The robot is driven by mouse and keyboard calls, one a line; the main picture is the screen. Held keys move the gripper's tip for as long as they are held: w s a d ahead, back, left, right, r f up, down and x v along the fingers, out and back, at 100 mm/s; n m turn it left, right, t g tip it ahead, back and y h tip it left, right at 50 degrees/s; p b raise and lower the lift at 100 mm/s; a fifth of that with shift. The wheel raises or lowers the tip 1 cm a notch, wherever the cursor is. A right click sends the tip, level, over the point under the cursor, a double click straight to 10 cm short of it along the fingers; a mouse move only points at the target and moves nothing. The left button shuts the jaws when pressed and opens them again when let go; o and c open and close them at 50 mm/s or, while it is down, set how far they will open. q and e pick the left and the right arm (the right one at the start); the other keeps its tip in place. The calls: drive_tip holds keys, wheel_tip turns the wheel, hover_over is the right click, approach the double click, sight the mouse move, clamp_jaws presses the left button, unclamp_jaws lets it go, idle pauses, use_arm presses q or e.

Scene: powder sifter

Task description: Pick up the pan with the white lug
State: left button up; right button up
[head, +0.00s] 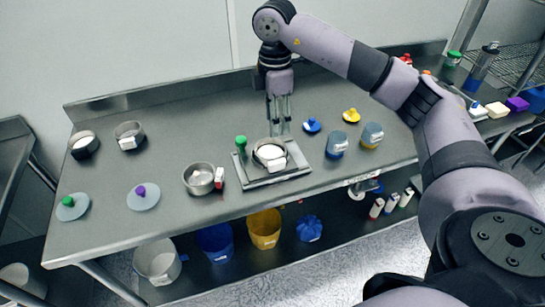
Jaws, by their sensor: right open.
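Several round metal pans stand on the steel bench. One at the back left (129,132) has a white lug on its front. Another pan (270,152), with white contents, sits on a metal stand (289,171) at the bench middle and also shows a white block at its front. A pan (197,179) to its left has a red lug, and the far-left pan (84,144) has a dark front. My right gripper (279,128) is open and empty, pointing down just behind and above the pan on the stand. Contact is not visible. My left gripper is out of view.
A green-topped post (241,143) rises from the stand's left. Discs with green (72,208) and purple (143,197) knobs lie at the left. Blue (312,126) and yellow (351,116) knobbed lids and two jars (337,146) (372,136) stand at the right. Buckets (264,230) sit below.

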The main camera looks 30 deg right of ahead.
drive_tip(key=p, duration=0.2)
hover_over(276, 160)
drive_tip(key=f, duration=0.9)
drive_tip(key=shift+a, duration=0.25)
drive_tip(key=f+p, duration=0.1)
drive_tip(key=f, duration=0.2)
drive_tip(key=f+p, duration=0.1)
drive_tip(key=shift+d+f+p, duration=0.3)
drive_tip(key=shift+f, duration=0.5)
clamp_jaws()
